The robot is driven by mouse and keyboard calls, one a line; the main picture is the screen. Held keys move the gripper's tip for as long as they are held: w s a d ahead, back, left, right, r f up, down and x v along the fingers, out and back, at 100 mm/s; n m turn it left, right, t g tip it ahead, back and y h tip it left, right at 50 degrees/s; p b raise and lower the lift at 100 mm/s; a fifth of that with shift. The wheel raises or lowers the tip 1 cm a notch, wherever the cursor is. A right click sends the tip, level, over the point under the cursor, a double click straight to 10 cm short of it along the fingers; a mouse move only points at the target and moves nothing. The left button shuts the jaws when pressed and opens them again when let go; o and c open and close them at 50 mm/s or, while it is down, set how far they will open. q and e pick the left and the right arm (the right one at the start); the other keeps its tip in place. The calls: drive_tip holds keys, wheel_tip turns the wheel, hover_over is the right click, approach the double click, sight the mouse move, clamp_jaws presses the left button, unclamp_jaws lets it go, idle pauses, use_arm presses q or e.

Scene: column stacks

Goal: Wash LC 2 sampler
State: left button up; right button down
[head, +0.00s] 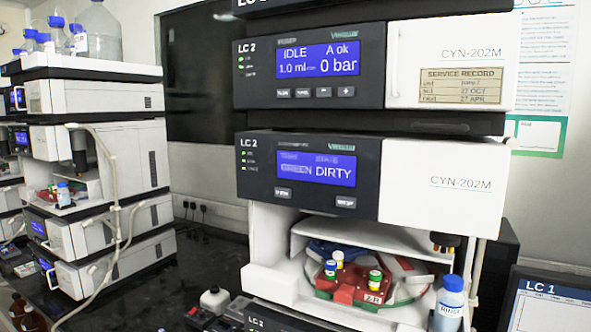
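The LC 2 sampler (441,183) stands at the centre right in the head view. Its dark front panel is marked LC 2 and has a blue screen (316,169) that reads DIRTY; the word left of it is hard to read. Two small buttons sit below the screen, a left button (283,193) and a right button (345,202), with labels too small to read surely. Under the panel is an open bay with a coloured tray (347,290) carrying several capped vials. A bottle marked RINSE (449,305) stands at the bay's right. Neither gripper shows.
Above the sampler sits another LC 2 module (450,62), whose screen (318,60) reads IDLE, A ok, 1.0 ml and 0 bar. Another instrument stack (95,160) stands at left. An LC 1 display (550,305) is at lower right. Dark bench surface (200,265) lies between the stacks.

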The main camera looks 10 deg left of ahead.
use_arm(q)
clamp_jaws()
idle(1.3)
